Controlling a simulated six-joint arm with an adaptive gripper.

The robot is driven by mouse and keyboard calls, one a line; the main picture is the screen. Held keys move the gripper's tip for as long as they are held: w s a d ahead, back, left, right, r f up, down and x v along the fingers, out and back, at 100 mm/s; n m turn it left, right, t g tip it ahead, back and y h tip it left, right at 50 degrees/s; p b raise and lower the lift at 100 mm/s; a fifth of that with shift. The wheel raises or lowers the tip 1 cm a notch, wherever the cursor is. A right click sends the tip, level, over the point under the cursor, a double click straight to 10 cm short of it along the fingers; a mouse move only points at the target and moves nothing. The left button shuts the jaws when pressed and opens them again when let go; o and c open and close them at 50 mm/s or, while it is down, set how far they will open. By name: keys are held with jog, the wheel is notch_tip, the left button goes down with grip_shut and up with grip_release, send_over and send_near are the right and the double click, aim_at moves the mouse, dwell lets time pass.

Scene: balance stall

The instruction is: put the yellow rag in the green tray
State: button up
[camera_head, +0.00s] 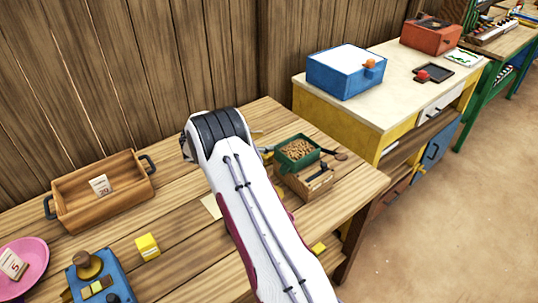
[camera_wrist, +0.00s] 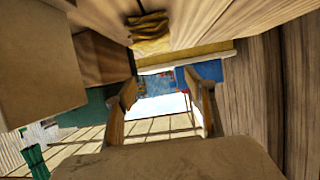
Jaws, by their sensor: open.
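The yellow rag (camera_wrist: 150,32) lies crumpled on the table top, at the upper middle of the wrist view, with a thin dark thing by it. In the head view my arm largely hides that spot. The green tray (camera_head: 285,162) holds a heap of small brown pieces and stands just right of my wrist; a dark green side, probably the same tray, shows at the left of the wrist view (camera_wrist: 95,112). My gripper (camera_wrist: 166,100) is open, with nothing between its fingers. The rag appears beyond the fingers, off to one side. In the head view the fingers are hidden.
A wooden box (camera_head: 305,186) stands close in front of the green tray. The plank wall (camera_wrist: 255,100) is behind the table.

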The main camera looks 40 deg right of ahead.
aim_at(269, 154)
jog(key=shift+f, duration=0.45)
jog(key=shift+f, duration=0.15)
jog(key=shift+f, duration=0.6)
jog(key=shift+d+f, duration=0.45)
jog(key=shift+f, duration=0.25)
jog(key=shift+d+f, duration=0.4)
jog(key=shift+f, duration=0.25)
jog(key=shift+d+f, duration=0.25)
jog(key=shift+d, duration=0.3)
jog(key=c, duration=1.2)
jog(key=shift+r, duration=0.2)
